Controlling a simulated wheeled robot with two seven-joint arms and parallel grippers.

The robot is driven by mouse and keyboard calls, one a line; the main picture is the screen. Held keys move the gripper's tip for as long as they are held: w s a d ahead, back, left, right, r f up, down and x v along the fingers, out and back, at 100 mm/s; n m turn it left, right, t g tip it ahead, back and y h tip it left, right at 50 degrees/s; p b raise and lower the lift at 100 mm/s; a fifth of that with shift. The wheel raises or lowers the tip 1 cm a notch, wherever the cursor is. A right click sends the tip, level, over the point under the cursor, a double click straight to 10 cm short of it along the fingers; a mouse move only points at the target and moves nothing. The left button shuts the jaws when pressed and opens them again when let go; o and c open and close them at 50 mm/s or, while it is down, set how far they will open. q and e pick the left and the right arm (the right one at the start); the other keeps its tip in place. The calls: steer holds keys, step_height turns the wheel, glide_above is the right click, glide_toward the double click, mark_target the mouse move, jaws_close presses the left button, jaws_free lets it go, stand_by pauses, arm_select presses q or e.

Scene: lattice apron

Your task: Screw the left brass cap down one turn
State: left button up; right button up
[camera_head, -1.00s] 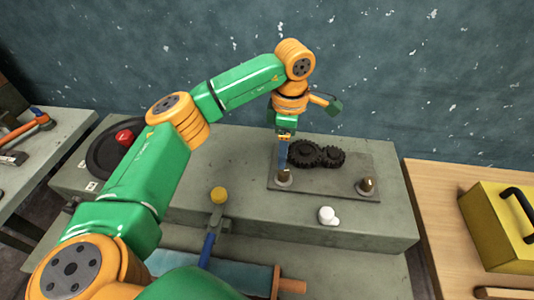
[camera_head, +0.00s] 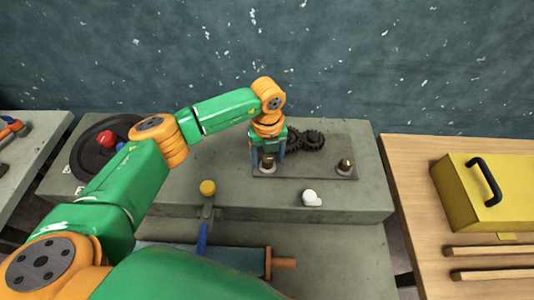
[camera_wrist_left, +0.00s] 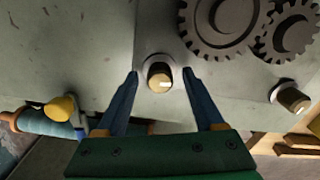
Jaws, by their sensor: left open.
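The left brass cap (camera_head: 267,161) stands upright on a pale round collar at the left of a dark plate (camera_head: 305,170). It also shows in the left wrist view (camera_wrist_left: 159,77). My left gripper (camera_head: 267,158) is over it, pointing down. In the left wrist view the left gripper (camera_wrist_left: 159,78) is open, with one blue finger on each side of the cap and a gap on both sides. The right brass cap (camera_head: 345,165) stands at the plate's right end and shows in the left wrist view (camera_wrist_left: 291,98). My right gripper is not in view.
Two dark gears (camera_head: 312,141) sit on the plate just behind the left cap. A white knob (camera_head: 311,198) and a yellow-tipped lever (camera_head: 208,188) are in front. A yellow box (camera_head: 480,200) stands on the wooden table at right.

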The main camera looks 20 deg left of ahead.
arm_select(q)
jaws_close()
steer(key=m+b, duration=0.1)
steer(key=m, duration=0.1)
steer(key=m+b, duration=0.1)
steer(key=b, duration=0.1)
steer(key=shift+f+m, duration=0.2)
steer(key=shift+m, duration=0.2)
steer(key=m+b, duration=0.4)
steer(key=m, duration=0.2)
steer(key=shift+w+r+b, duration=0.1)
steer(key=shift+b, duration=0.2)
steer(key=m+b, duration=0.2)
steer(key=m, duration=0.3)
steer(key=shift+m, duration=0.4)
steer(key=shift+r+m+b, duration=0.2)
steer(key=shift+m+b, duration=0.55)
steer(key=shift+m, duration=1.55)
